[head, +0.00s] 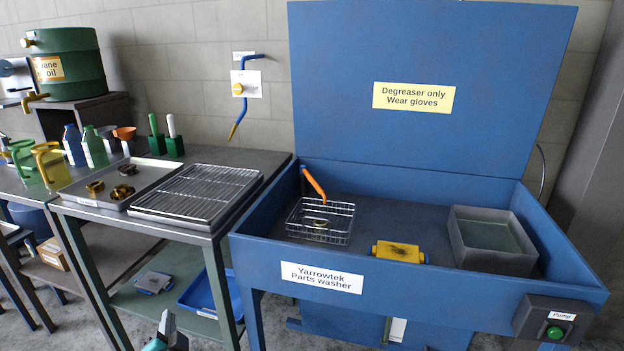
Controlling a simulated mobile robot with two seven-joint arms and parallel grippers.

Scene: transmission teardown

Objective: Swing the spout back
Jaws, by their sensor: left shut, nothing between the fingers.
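The orange spout (314,186) rises from the left inner side of the blue parts washer (262,256). It slants down to the right, and its tip is over the back of a wire basket (341,233). A yellowish ring (318,223) lies in the basket. My left gripper (167,322) shows at the bottom edge, in front of the lower shelf and well away from the spout. It is shut and empty. My right gripper is not in view.
The washer lid (340,70) stands open. A yellow block (398,252) and a grey tank (491,264) are in the basin. A pump button (554,332) is at front right. A wire rack (196,190) and a parts tray (80,196) lie on the left bench.

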